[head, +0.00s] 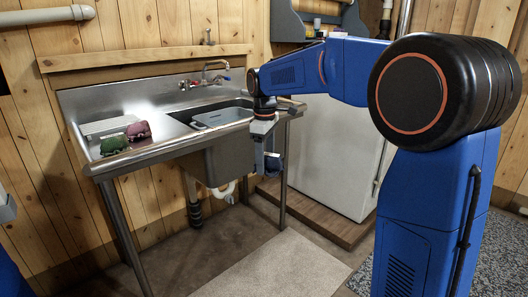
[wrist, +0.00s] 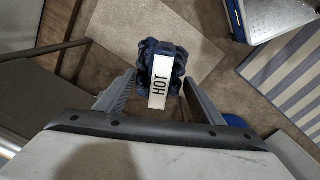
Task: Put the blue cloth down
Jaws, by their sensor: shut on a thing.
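My gripper (head: 266,150) hangs pointing down in front of the sink's right front corner, in the air above the floor. It is shut on the dark blue cloth (head: 277,164), a crumpled bundle. In the wrist view the blue cloth (wrist: 146,52) sits between the two fingers of my gripper (wrist: 159,80). A white strip reading HOT shows across the cloth. The cloth's underside is hidden.
A steel sink (head: 165,155) stands to the left; a green bundle (head: 113,144) and a maroon bundle (head: 138,131) lie on its drainboard. A grey object (head: 222,117) is at the basin. A beige mat (head: 270,267) lies on the floor. A white cabinet (head: 335,150) stands behind.

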